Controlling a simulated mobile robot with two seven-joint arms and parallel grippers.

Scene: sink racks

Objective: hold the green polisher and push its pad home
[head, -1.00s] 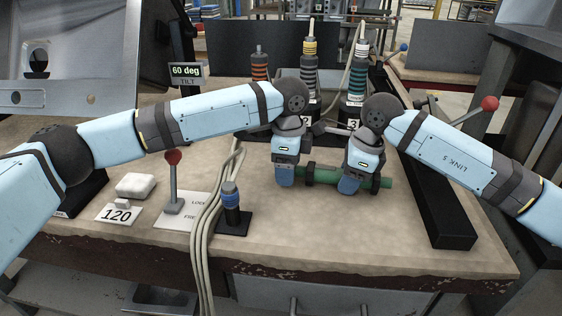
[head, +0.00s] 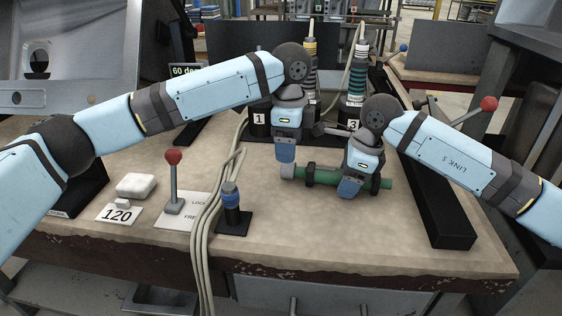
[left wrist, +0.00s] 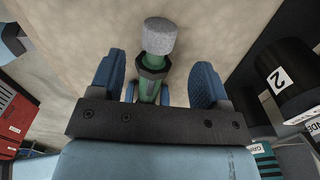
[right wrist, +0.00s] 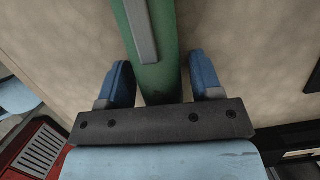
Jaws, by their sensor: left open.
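The green polisher (head: 327,177) lies level across the front middle of the bench, with dark collars on its body. My right gripper (head: 351,186) is around its right part; in the right wrist view the green body (right wrist: 153,50) runs between the fingers (right wrist: 162,80). The left wrist view shows the grey round pad (left wrist: 160,37) at the polisher's end, beyond a dark collar and short green neck. My left gripper (head: 285,156) is open and empty above and just behind the polisher's left end. In its wrist view the fingers (left wrist: 156,82) stand clear on both sides of the polisher.
Banded tools stand in numbered holders (head: 353,124) at the back. A red-knobbed lever (head: 173,185), white block (head: 136,185), cables (head: 210,210) and blue-banded post (head: 231,205) are on the left. A long black bar (head: 440,205) lies right.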

